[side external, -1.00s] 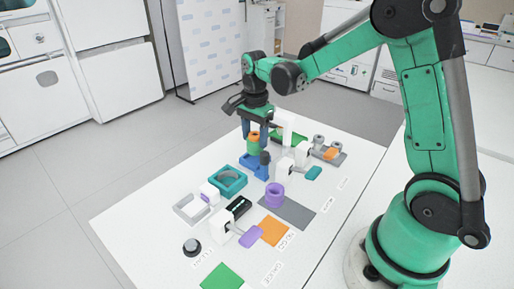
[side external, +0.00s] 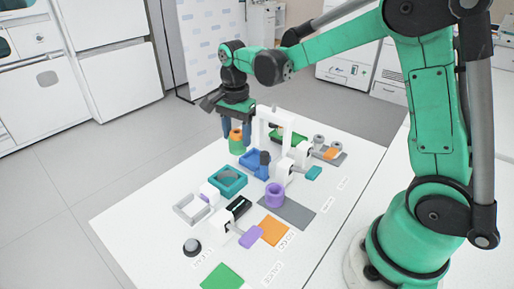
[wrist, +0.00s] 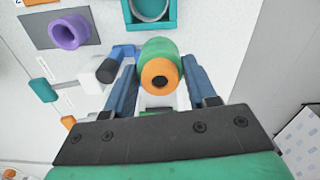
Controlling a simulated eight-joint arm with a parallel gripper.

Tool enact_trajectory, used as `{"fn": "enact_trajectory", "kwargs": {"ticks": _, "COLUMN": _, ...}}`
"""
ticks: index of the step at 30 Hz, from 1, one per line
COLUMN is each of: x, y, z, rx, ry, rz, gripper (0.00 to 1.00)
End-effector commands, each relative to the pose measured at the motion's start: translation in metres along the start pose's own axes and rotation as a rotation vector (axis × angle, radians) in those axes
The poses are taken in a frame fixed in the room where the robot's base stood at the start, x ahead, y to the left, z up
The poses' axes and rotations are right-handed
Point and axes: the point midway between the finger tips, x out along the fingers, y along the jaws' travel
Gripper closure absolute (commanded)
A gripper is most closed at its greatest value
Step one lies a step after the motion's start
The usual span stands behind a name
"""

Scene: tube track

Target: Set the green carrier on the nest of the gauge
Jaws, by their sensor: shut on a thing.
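My gripper (side external: 236,136) is shut on the green carrier (side external: 237,146), a round green body with an orange top. The carrier is upright between the two blue fingers and appears raised off the table. In the wrist view, the carrier (wrist: 160,50) shows its orange end with a dark hole. The blue fixture (side external: 252,160), with a dark blue post, is just right of the carrier beside a white arch (side external: 289,121). A white device with a black display (side external: 239,207) stands nearer the front. I cannot tell for certain which fixture is the gauge; the labels are unreadable.
A teal square frame (side external: 241,184) and a grey frame (side external: 179,210) stand left of the middle. A purple ring (side external: 274,198) is on a grey mat (side external: 298,212). The table's left front is clear.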

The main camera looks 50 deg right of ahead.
Motion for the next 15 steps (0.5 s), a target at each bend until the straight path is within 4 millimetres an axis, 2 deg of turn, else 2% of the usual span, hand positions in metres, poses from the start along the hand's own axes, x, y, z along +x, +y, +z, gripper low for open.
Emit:
{"fn": "enact_trajectory", "kwargs": {"ticks": 1, "x": 0.000, "y": -0.004, "z": 0.017, "rx": -0.047, "ry": 0.000, "rz": 0.000, "gripper": 0.83}}
{"fn": "enact_trajectory", "kwargs": {"ticks": 9, "x": -0.001, "y": -0.013, "z": 0.106, "rx": -0.284, "ry": 0.000, "rz": 0.000, "gripper": 0.83}}
{"fn": "enact_trajectory", "kwargs": {"ticks": 12, "x": -0.001, "y": -0.012, "z": 0.128, "rx": -0.340, "ry": 0.000, "rz": 0.000, "gripper": 0.83}}
{"fn": "enact_trajectory", "kwargs": {"ticks": 15, "x": -0.001, "y": -0.010, "z": 0.141, "rx": -0.375, "ry": 0.000, "rz": 0.000, "gripper": 0.83}}
